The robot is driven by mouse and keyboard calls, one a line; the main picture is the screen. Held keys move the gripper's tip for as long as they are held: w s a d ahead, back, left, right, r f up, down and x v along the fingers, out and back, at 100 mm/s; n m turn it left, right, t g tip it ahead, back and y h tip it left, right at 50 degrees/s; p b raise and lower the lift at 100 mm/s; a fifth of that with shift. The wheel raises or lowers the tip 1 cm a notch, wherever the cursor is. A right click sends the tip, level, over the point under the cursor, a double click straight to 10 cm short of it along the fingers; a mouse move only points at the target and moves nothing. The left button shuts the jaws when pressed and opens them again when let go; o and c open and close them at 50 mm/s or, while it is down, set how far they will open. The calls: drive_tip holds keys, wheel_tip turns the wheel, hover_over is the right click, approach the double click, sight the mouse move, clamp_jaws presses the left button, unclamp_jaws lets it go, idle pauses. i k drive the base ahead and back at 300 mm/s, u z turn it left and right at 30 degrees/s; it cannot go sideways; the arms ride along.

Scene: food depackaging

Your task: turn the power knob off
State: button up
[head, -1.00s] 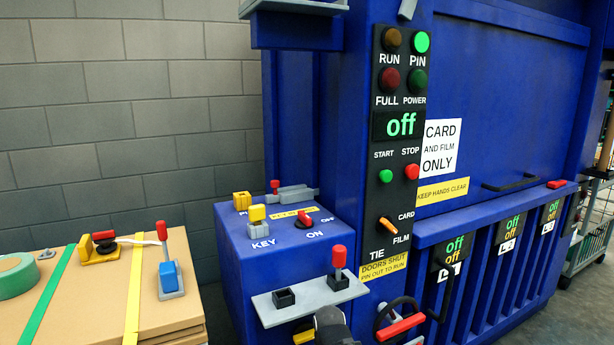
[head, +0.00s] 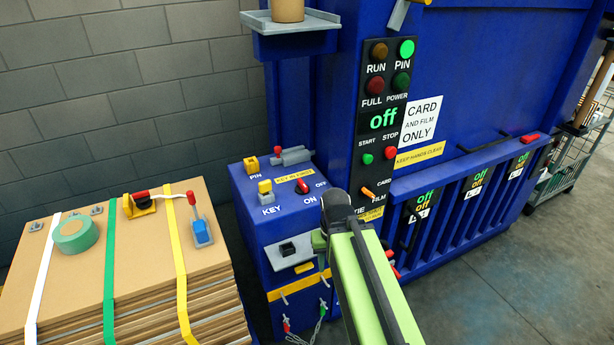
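The red power knob (head: 303,185) sits on the top of the blue side box (head: 245,205), between the OFF and ON labels. It is small here, and I cannot tell surely which label it points to. The control panel (head: 366,146) beside it has a green "off" display and a dark green POWER lamp (head: 401,81). My gripper (head: 335,206) is at the far end of my green arm, in front of the panel's lower part and to the lower right of the knob, apart from it in the picture. Its fingers are too dark and foreshortened to read.
A yellow key block (head: 265,187) and a yellow pin block (head: 251,165) stand on the same box top. A grey shelf (head: 288,247) juts from the box front. A strapped cardboard stack (head: 85,270) stands at left. Open floor (head: 505,280) lies at right.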

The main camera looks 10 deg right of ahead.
sight(302, 189)
drive_tip(key=z, duration=1.05)
drive_tip(key=i, duration=0.6)
drive_tip(key=k, duration=0.1)
drive_tip(key=u, duration=3.2)
drive_tip(key=i, duration=0.5)
drive_tip(key=u, duration=0.3)
drive_tip(key=k, duration=0.6)
drive_tip(key=z, duration=0.25)
drive_tip(key=i, duration=0.6)
drive_tip(key=u, duration=0.05)
